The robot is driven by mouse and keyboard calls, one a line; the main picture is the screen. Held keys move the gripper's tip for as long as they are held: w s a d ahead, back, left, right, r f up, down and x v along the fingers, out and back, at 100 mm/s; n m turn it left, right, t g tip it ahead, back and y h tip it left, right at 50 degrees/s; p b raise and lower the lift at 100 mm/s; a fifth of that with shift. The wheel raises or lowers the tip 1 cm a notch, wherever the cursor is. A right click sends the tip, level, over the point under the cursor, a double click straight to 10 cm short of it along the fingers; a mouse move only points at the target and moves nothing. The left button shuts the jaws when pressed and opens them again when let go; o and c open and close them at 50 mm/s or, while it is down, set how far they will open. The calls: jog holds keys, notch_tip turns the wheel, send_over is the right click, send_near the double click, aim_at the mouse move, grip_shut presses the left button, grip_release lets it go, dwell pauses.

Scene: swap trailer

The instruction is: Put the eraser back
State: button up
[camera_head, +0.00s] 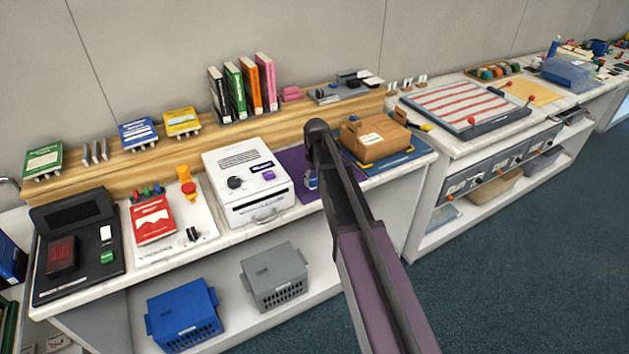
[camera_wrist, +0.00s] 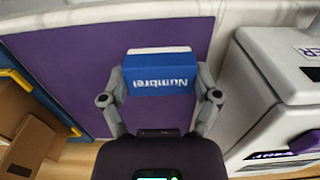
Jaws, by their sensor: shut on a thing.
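A blue block with white lettering (camera_wrist: 160,58), which looks like a sleeved eraser, is between the two fingers of my gripper (camera_wrist: 162,77) in the wrist view. The fingers are shut on its sides. Behind it is a purple mat (camera_wrist: 60,60). I cannot tell whether the block touches the mat or is held just above it. In the head view, my arm covers most of the gripper; a small blue and grey bit (camera_head: 311,181) shows at the arm's left edge, over the purple mat (camera_head: 293,160).
A white box with a dial (camera_head: 245,188) stands close to the left in the head view, and at the right in the wrist view. A cardboard box (camera_head: 376,137) is on the other side. A wooden ledge (camera_head: 205,142) with books runs behind.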

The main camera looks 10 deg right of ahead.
aim_at(314, 178)
jog(key=shift+w+d+f, duration=0.1)
jog(key=shift+w+f, duration=0.05)
jog(key=shift+w, duration=1.45)
jog(key=shift+w+d+f, duration=0.1)
jog(key=shift+w, duration=0.55)
notch_tip(314, 178, down, 4)
jog(key=b, duration=0.4)
jog(key=shift+r, duration=0.25)
jog(key=shift+f, duration=0.15)
jog(key=o, duration=0.8)
jog(key=shift+r, duration=0.25)
notch_tip(314, 178, up, 12)
jog(key=p, duration=1.2)
